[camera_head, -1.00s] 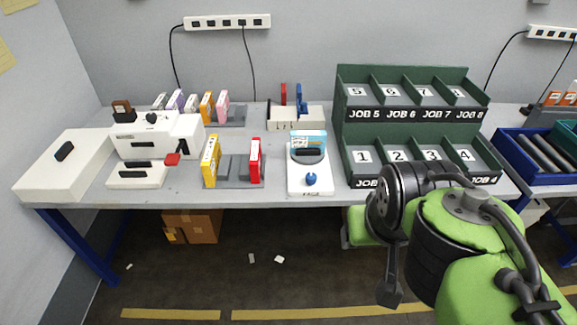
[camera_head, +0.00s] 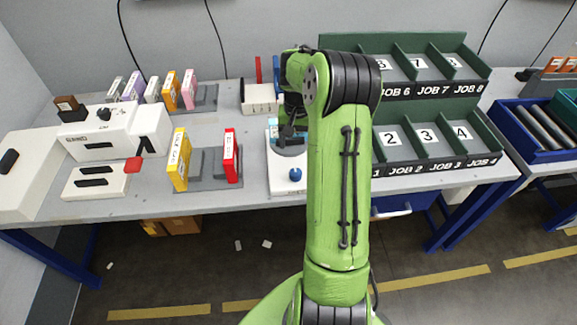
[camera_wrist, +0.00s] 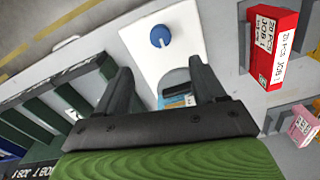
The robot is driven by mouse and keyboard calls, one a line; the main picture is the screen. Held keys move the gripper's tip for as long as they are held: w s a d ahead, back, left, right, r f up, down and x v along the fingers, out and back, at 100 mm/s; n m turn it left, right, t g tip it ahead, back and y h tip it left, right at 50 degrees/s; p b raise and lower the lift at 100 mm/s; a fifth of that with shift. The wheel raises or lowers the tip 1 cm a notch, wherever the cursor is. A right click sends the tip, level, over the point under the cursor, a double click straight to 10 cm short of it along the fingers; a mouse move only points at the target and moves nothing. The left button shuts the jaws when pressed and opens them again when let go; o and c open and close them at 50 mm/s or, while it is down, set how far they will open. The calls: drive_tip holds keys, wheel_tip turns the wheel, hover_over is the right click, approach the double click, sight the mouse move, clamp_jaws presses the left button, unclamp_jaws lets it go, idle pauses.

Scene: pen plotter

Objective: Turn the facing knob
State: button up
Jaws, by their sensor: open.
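A round blue knob (camera_head: 295,174) sits on the front of a white plate-like unit (camera_head: 280,187) near the table's front edge. In the wrist view the blue knob (camera_wrist: 160,36) stands beyond my fingertips, on the white unit (camera_wrist: 190,50), with a clear gap. My gripper (camera_wrist: 160,68) is open and empty, its two dark fingers spread above the unit. In the head view my gripper (camera_head: 291,135) hangs over the back of the unit, and my arm hides the unit's right side.
A red box (camera_head: 230,156) and a yellow box (camera_head: 179,160) stand in a grey holder left of the unit. A green job rack (camera_head: 440,168) stands to the right. A white machine with a red-tipped lever (camera_head: 133,164) is further left.

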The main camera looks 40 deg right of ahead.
sight(296, 172)
wheel_tip(296, 172, down, 13)
drive_tip(key=shift+w+b, duration=0.1)
drive_tip(key=shift+b, duration=0.75)
drive_tip(key=c, duration=1.1)
drive_tip(key=shift+o, duration=0.2)
